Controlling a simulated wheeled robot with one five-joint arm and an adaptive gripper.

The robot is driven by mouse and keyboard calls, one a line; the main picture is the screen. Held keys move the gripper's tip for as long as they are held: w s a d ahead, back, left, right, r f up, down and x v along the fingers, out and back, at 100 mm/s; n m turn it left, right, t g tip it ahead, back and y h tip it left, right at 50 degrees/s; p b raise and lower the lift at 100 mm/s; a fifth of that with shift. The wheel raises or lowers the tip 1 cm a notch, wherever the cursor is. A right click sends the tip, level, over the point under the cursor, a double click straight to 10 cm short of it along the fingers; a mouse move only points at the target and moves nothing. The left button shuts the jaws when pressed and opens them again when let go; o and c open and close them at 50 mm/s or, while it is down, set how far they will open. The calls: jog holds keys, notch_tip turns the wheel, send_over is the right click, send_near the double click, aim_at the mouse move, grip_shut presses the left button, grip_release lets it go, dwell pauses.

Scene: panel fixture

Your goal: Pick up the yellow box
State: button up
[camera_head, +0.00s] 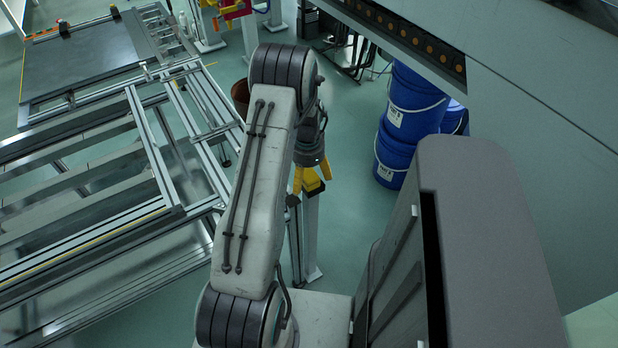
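My gripper (311,181) hangs from my arm near the middle of the view, pointing down, with two yellow fingers spread apart. A small yellow box (312,183) shows between and just beyond the fingers, at the top of a pale upright post (311,238). The fingers appear to stand on either side of it. I cannot tell whether they touch it. The lower part of the box and its underside are hard to make out.
A metal profile frame (150,150) with a dark panel (85,60) fills the left. Blue buckets (398,150) are stacked right of my gripper. A brown bin (240,97) stands behind my arm. A large grey structure spans the upper right. Green floor is open around the post.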

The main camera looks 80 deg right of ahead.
jog(key=c, duration=1.4)
jog(key=shift+r, duration=0.1)
